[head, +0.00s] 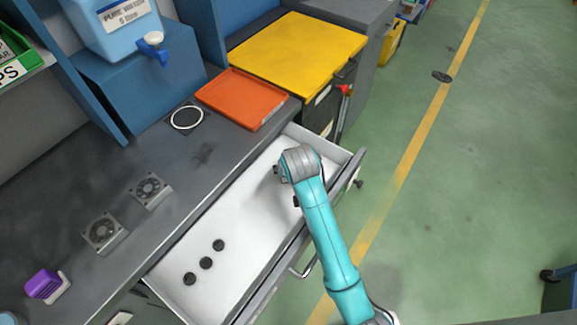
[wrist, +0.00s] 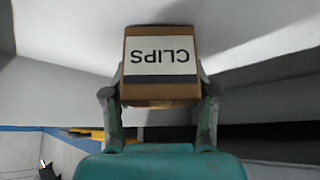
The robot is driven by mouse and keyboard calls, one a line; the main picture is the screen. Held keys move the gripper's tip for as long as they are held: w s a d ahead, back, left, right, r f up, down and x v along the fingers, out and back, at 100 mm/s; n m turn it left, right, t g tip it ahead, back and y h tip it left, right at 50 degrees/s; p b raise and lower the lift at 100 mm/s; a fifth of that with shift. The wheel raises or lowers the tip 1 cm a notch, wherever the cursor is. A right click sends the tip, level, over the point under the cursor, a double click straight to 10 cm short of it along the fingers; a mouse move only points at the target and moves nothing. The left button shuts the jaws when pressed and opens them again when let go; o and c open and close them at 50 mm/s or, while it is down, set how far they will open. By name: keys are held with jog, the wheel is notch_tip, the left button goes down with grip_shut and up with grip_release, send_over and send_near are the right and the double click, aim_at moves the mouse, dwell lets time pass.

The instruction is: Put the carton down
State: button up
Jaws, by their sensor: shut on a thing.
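The carton (wrist: 160,40) is a small brown box with a white label reading CLIPS, upside down in the wrist view. My gripper (wrist: 160,98) is shut on it, one finger on each side. In the head view my arm reaches over the far part of an open white drawer (head: 237,213), and the wrist hides the carton. The wrist view shows pale surfaces behind the carton. I cannot tell whether the carton touches the drawer floor.
Three black discs (head: 206,263) lie in the drawer's near part. On the dark bench stand an orange tray (head: 243,97), two grey fans (head: 104,233) and a purple item (head: 42,284). A yellow-topped cabinet (head: 298,50) stands beyond. The drawer's middle is clear.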

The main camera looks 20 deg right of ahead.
jog(key=shift+f, duration=0.1)
jog(key=o, duration=1.2)
jog(key=v, duration=1.2)
